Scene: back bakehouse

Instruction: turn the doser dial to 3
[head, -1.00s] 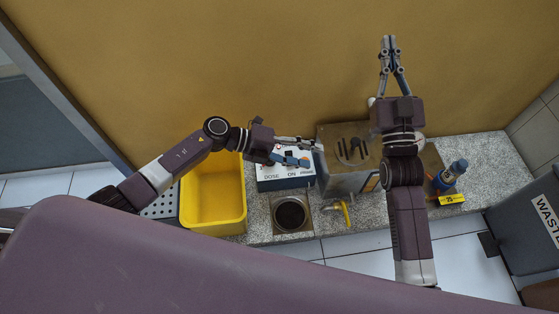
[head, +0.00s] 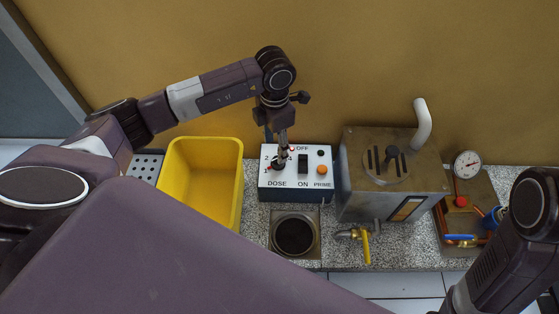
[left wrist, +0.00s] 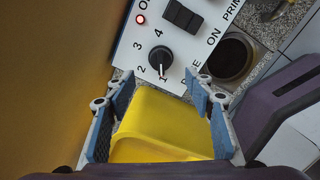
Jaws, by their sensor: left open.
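The doser box (head: 328,160) is a white-topped box with a blue front on the counter, lettered DOSE, ON and PRIME. Its black doser dial (left wrist: 160,58) has a white pointer line aimed at the 1; the 2, 3 and 4 run around it. My left gripper (head: 281,160) points down over the dial end of the box and hides most of the dial in the head view. In the left wrist view its blue-padded fingers (left wrist: 160,84) are apart and empty, with the dial just beyond the tips. My right gripper is out of view.
The box also has a black rocker switch (head: 303,163), an orange button (head: 322,170) and a lit red lamp (left wrist: 140,19). A yellow tub (head: 237,190) stands left of it, a metal tank (head: 420,185) right, a round drain (head: 293,236) in front.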

